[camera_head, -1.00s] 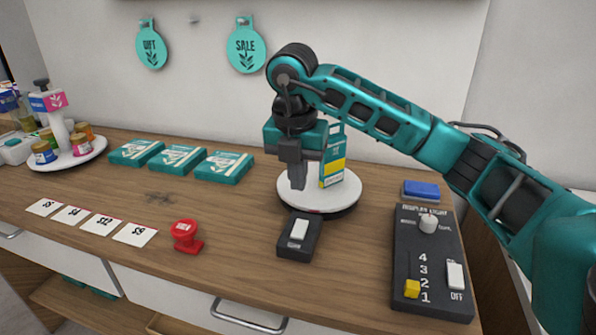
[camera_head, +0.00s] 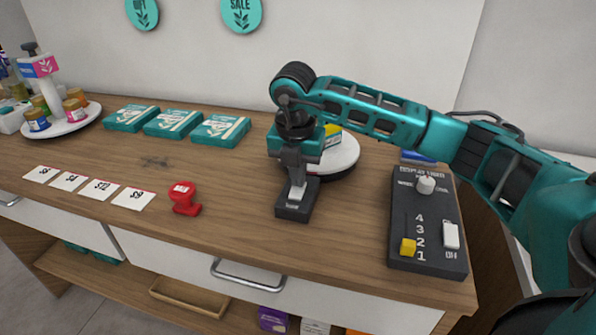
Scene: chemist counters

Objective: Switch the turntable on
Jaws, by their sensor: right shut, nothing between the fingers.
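The turntable (camera_head: 344,152) is a round white disc with a black base at the back of the counter, partly hidden by my right gripper. A teal and yellow box (camera_head: 331,131) stands on it, mostly hidden. In front is a small black switch box (camera_head: 293,212) with a white rocker (camera_head: 297,193). My right gripper (camera_head: 297,182) is shut, pointing down, with its tips at the far end of the rocker. I cannot tell whether they touch it or whether the rocker is pressed. My left gripper does not show.
A black control panel (camera_head: 428,258) with a yellow slider (camera_head: 408,246), a knob and a white switch stands to the right. A red stamp (camera_head: 184,198), price cards (camera_head: 99,189) and teal boxes (camera_head: 172,122) lie left. The counter between stamp and switch box is clear.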

